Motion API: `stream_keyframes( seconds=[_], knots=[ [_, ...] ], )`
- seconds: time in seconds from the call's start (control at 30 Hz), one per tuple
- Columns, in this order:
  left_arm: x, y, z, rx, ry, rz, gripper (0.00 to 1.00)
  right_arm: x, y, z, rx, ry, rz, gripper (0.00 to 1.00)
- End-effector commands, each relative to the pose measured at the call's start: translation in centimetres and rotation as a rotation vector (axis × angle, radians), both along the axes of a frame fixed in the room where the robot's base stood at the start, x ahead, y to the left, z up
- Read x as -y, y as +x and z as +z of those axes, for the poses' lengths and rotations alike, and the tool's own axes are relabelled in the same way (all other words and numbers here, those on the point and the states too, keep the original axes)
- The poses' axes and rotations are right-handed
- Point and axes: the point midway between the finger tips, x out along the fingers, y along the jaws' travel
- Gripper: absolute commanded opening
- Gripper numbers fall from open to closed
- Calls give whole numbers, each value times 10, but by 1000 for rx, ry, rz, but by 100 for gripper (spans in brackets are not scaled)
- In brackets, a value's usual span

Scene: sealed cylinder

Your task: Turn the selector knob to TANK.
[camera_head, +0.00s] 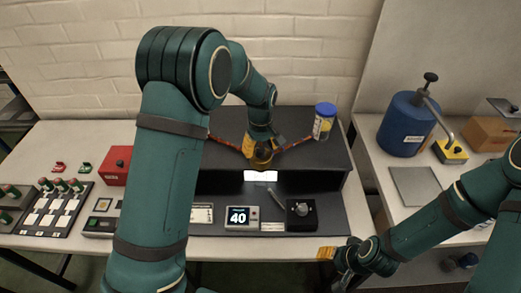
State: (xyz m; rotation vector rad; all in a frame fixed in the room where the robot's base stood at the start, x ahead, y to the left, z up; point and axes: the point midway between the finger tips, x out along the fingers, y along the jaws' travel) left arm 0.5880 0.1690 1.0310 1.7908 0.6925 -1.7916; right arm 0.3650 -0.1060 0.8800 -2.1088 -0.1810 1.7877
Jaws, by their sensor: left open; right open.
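A small black box with a round grey knob (301,208) stands at the front right of the bench; it looks like the selector knob, but its labels and pointer are too small to read. My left gripper (260,154) is open, up by the dark cabinet's front edge, behind and to the left of the knob and apart from it. My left arm hides part of the bench. My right gripper (330,255) is open and low, at the bench's front right edge, in front and to the right of the knob. It touches nothing that I can see.
A display reading 40 (239,217) sits left of the knob box. A blue tank (406,124) and a yellow box (451,151) are on the right table. Button panels fill the left.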

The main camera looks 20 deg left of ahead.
Motion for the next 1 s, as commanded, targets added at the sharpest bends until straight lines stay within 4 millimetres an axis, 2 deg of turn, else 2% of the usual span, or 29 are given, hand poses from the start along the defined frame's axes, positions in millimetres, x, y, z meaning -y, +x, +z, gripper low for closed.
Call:
stream_keyframes(
  seconds=[0.13,0.43,0.57,0.6,0.63,1.0],
  knots=[
    [0,0,-8,0,0,1,61,0,0,0,0,0,0,47],
    [0,0,-9,0,0,1,63,0,0,0,0,0,0,47],
    [0,0,-9,0,0,1,18,0,0,0,0,0,0,47],
    [0,0,-9,0,0,1,4,0,0,0,0,0,0,47],
    [0,0,-9,0,0,1,0,0,0,0,0,0,0,47],
    [-1,0,-9,1,0,-37,0,0,0,-1,0,0,0,47]
  ],
)
